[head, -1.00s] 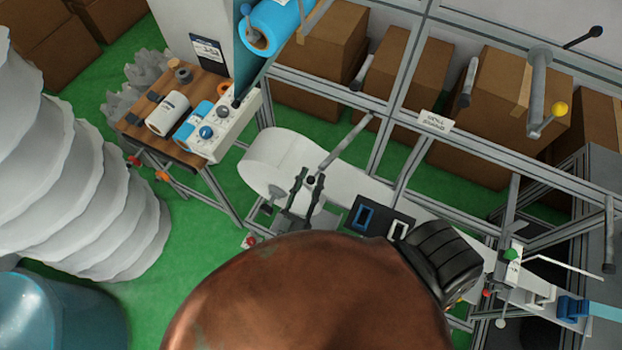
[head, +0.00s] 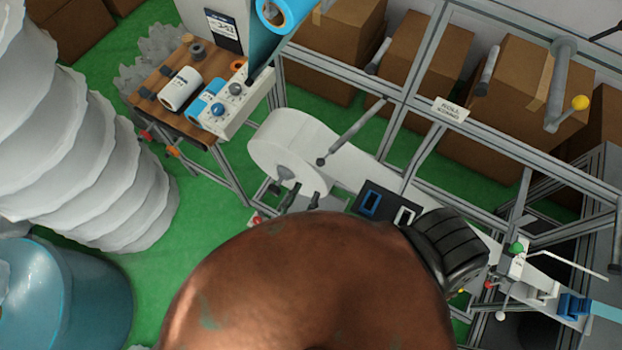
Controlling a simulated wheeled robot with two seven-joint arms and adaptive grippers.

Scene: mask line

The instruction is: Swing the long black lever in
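A long rod lever (head: 352,131) with a dark ball end slants down-left from the frame over the white machine bed. It looks grey with a black knob; I cannot tell for sure that it is the long black lever. Another dark rod (head: 606,30) is cut off at the top right edge. My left gripper (head: 301,196) shows as two dark fingers, spread apart and empty, below the knob and clear of it. The rest of it is hidden behind my copper-coloured arm. My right gripper is not in view.
A grey frame with a sign (head: 450,109) spans the right. A yellow-knobbed handle (head: 579,103) hangs there. A wooden bench (head: 170,95) and blue bin (head: 65,295) stand left.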

